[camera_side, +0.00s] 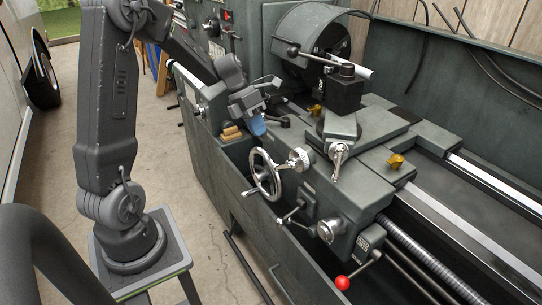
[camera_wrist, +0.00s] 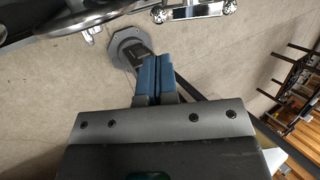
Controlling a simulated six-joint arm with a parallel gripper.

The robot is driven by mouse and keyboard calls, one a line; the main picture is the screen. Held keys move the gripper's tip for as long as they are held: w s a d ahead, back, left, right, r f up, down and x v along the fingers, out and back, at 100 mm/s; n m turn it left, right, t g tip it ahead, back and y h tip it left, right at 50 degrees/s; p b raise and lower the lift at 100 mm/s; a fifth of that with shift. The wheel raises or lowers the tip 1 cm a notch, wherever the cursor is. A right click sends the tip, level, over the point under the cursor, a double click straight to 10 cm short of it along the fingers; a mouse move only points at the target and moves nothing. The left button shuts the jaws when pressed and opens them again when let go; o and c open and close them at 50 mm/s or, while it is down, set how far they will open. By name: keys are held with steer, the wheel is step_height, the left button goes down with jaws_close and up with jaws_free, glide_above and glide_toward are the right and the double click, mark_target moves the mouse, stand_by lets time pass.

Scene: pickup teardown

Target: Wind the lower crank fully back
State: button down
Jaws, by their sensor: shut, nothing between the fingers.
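My gripper (camera_side: 258,125) is in the middle of the side view, beside the front of the grey-green lathe (camera_side: 215,160). Its two blue fingers (camera_wrist: 158,75) are pressed together in the wrist view, with nothing between them. Below and right of it, a chrome handwheel (camera_side: 264,176) sits on the carriage front. A crank with a light ball handle (camera_side: 339,150) sits on the slide above, and a small chrome lever (camera_side: 291,213) sits lower on the apron. I cannot tell which one is the lower crank. My gripper appears apart from all of them.
A lever with a red knob (camera_side: 342,283) juts out at the lathe's lower front. The chuck (camera_side: 312,42) and black tool post (camera_side: 334,92) stand behind the carriage. Small yellow-brown blocks (camera_side: 231,132) lie near my gripper. Open concrete floor (camera_side: 185,190) lies left of the lathe.

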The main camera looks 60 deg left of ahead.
steer(key=x, duration=0.9)
steer(key=shift+d+f, duration=0.2)
steer(key=shift+f, duration=0.3)
steer(key=a+f+v, duration=0.2)
steer(key=a+v, duration=0.1)
steer(key=v, duration=1)
steer(key=d+r+h, duration=0.3)
steer(key=d+r, duration=0.3)
steer(key=r, duration=0.2)
glide_above(284, 164)
steer(key=f, duration=1)
steer(key=shift+s+d, duration=0.15)
steer(key=shift+d, duration=0.1)
